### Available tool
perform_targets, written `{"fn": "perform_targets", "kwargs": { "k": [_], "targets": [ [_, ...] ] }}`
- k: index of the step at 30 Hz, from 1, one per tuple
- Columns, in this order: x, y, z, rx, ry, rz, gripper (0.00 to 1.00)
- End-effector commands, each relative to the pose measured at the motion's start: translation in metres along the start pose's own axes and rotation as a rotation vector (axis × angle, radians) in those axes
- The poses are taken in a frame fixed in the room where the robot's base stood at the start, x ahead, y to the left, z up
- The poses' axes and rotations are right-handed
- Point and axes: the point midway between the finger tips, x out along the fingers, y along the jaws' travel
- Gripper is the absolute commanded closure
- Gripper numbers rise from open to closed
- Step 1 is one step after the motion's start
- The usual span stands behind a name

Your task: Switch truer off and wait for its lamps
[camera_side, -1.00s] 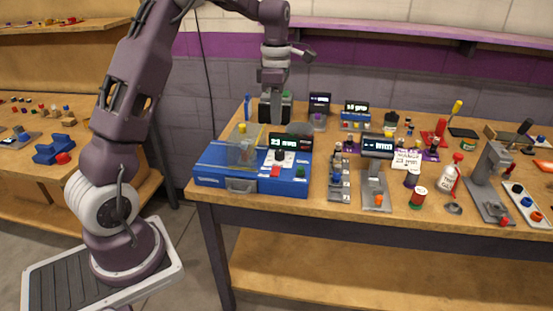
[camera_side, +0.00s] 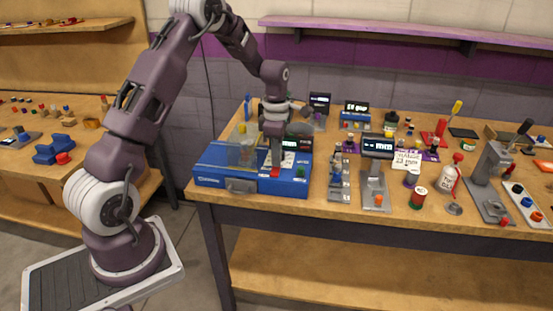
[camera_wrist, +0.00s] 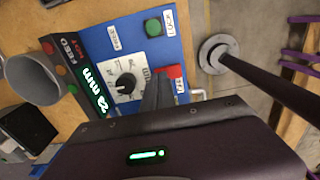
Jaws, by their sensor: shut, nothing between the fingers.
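The blue machine that I take as the truer (camera_side: 215,178) sits at the left end of the bench, with a clear guard and a front panel. Its display (camera_wrist: 93,87) is lit and reads 23 mm. My gripper (camera_side: 276,164) is shut and empty, pointing down at the panel. In the wrist view its fingertips (camera_wrist: 157,82) are right beside the red button (camera_wrist: 172,73) and partly cover it; I cannot tell if they touch. A dial (camera_wrist: 126,84) and a green button (camera_wrist: 153,27) are nearby. Small lamps (camera_wrist: 60,70) stand by the FEED and HOT labels; their lit state is unclear.
A grey cup-like part (camera_wrist: 35,80) stands beside the panel. Several other devices stand behind.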

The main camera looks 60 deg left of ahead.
Motion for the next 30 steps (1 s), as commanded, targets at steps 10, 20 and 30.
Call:
{"fn": "perform_targets", "kwargs": {
  "k": [10,20,30],
  "targets": [
    [0.009,0.0,0.0,-0.001,-0.001,0.0,1.0],
    [0.014,0.0,0.0,-0.001,0.0,-0.003,1.0],
    [0.011,-0.012,0.0,0.002,0.002,-0.009,1.0]
  ]
}}
